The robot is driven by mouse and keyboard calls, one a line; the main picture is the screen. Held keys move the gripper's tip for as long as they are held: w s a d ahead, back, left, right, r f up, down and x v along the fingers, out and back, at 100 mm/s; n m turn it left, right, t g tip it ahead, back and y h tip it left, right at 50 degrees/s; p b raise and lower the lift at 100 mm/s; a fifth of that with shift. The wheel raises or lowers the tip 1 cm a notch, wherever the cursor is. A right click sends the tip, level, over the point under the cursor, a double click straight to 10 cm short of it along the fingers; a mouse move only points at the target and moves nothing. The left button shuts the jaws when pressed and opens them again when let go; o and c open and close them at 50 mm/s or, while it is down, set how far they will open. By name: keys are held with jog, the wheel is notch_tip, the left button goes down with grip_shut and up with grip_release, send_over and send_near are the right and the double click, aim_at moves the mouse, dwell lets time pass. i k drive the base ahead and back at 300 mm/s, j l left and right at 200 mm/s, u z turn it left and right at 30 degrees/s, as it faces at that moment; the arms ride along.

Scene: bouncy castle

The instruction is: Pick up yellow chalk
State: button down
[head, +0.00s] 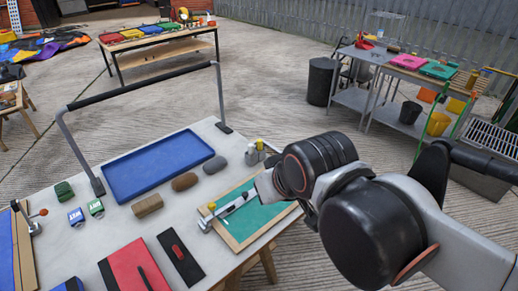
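A small yellow piece, which looks like the yellow chalk (211,206), shows at the left edge of a wood-framed green board (268,219) on the near table. My gripper (207,222) reaches in from the right, over this board. A silver finger part comes down close beside the yellow piece. I cannot tell whether it touches it. The gripper's other side is hidden or unclear, so its opening cannot be judged. Another small yellow top (259,144) shows by grey shapes at the table's right edge, behind the gripper.
On the near table (128,222) are a blue tray (155,165), brown and grey blocks (185,181), a red book (132,265) and a black case (181,262). A metal rail (140,86) arches over its back. Other tables stand beyond, with open concrete between.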

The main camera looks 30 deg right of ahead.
aim_at(259, 141)
jog(key=i+l, duration=0.2)
jog(key=l, duration=0.15)
jog(key=i+l, duration=0.2)
jog(key=l, duration=0.2)
jog(key=i+l+u, duration=0.1)
jog(key=l, duration=0.25)
jog(key=i+l, duration=0.25)
jog(key=l, duration=0.15)
jog(key=i+l, duration=0.2)
jog(key=l, duration=0.15)
